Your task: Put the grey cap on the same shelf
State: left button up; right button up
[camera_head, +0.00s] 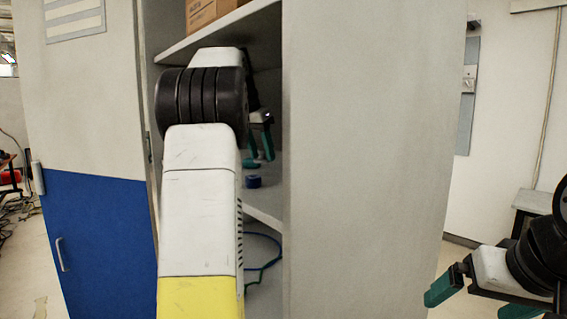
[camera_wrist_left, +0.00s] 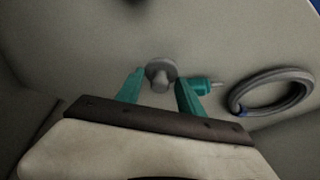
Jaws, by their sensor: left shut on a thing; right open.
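The grey cap (camera_wrist_left: 160,73), a round knob-like piece, shows in the left wrist view between the two teal fingertips of my left gripper (camera_wrist_left: 160,84). The gripper is shut on it. In the head view my left gripper (camera_head: 259,145) is inside the open cabinet, above a middle shelf (camera_head: 263,205), partly hidden by my own arm. I cannot make out the cap in the head view. My right gripper (camera_head: 478,299) is open and empty at the lower right, outside the cabinet.
A cardboard box (camera_head: 210,12) sits on the shelf above. A coiled grey cable (camera_wrist_left: 275,92) and a teal tool-like item (camera_wrist_left: 205,85) are beside the gripper. The cabinet's side wall (camera_head: 370,150) bounds the opening on the right.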

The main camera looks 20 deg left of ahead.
aim_at(262, 154)
pick_arm(q)
jog(key=shift+w+d, duration=0.2)
jog(key=shift+w, duration=0.4)
jog(key=shift+s+f, duration=0.1)
jog(key=shift+f, duration=1.65)
jog(key=shift+f, duration=0.15)
jog(key=o, duration=1.3)
jog(key=shift+a+r, duration=0.1)
jog(key=shift+r, duration=0.35)
jog(key=v, duration=0.4)
jog(key=shift+s+a+r, duration=0.1)
jog(key=shift+s+r, duration=0.15)
jog(key=shift+s, duration=0.25)
jog(key=s+a, duration=0.1)
jog(key=s, duration=0.2)
jog(key=s+a, duration=0.1)
jog(key=s, duration=0.3)
jog(key=s+a, duration=0.1)
jog(key=s, duration=0.3)
jog(key=shift+f, duration=0.1)
